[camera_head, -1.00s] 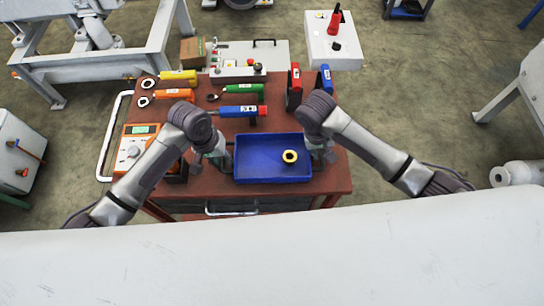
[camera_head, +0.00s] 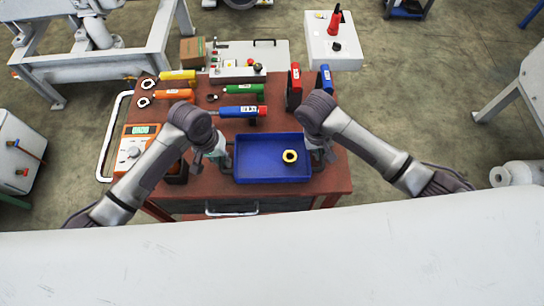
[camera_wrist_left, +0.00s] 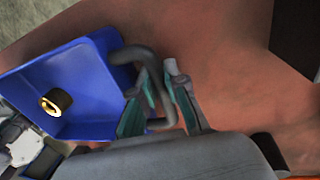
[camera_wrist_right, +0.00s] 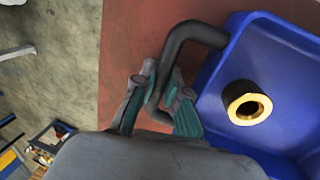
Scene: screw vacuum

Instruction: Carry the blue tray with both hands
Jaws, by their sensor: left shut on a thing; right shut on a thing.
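The blue tray (camera_head: 262,170) sits over the front part of the red-brown table, with a brass-coloured ring (camera_head: 290,156) inside it. My left gripper (camera_head: 222,158) is at the tray's left side, and in the left wrist view its fingers (camera_wrist_left: 160,98) are shut around the dark left handle (camera_wrist_left: 130,56). My right gripper (camera_head: 322,156) is at the right side, and in the right wrist view its fingers (camera_wrist_right: 160,100) are shut around the dark right handle (camera_wrist_right: 190,34). Whether the tray touches the table I cannot tell.
Behind the tray on the table (camera_head: 200,196) lie a blue-handled tool (camera_head: 240,111), a green one (camera_head: 243,89) and orange and yellow ones. An orange meter (camera_head: 134,145) stands at the left. A red tool (camera_head: 294,86) stands at the back right.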

